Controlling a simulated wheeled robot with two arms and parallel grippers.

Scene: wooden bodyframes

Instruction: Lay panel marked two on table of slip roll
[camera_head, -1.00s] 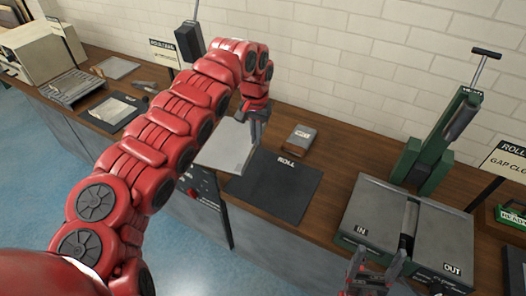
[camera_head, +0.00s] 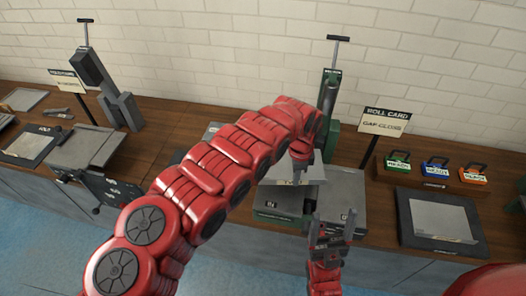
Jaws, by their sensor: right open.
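A light grey metal panel (camera_head: 311,173) hangs from my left gripper (camera_head: 296,178), whose fingers are shut on it. The panel is over the IN side of the slip roll table (camera_head: 277,205), partly hiding it; I cannot tell whether it touches. The mark on the panel is too small to read. The OUT side (camera_head: 345,190) of the slip roll lies to the right. My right gripper (camera_head: 331,226) is open and empty, pointing up in front of the slip roll. My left arm hides the bench to the left of the slip roll.
A green post with a T-handle (camera_head: 329,100) stands behind the slip roll. A roll card (camera_head: 384,123) is behind right. Green, blue and orange tags (camera_head: 435,169) sit in a wooden rack, with a dark mat and grey sheet (camera_head: 440,219) in front. Another machine (camera_head: 87,147) stands left.

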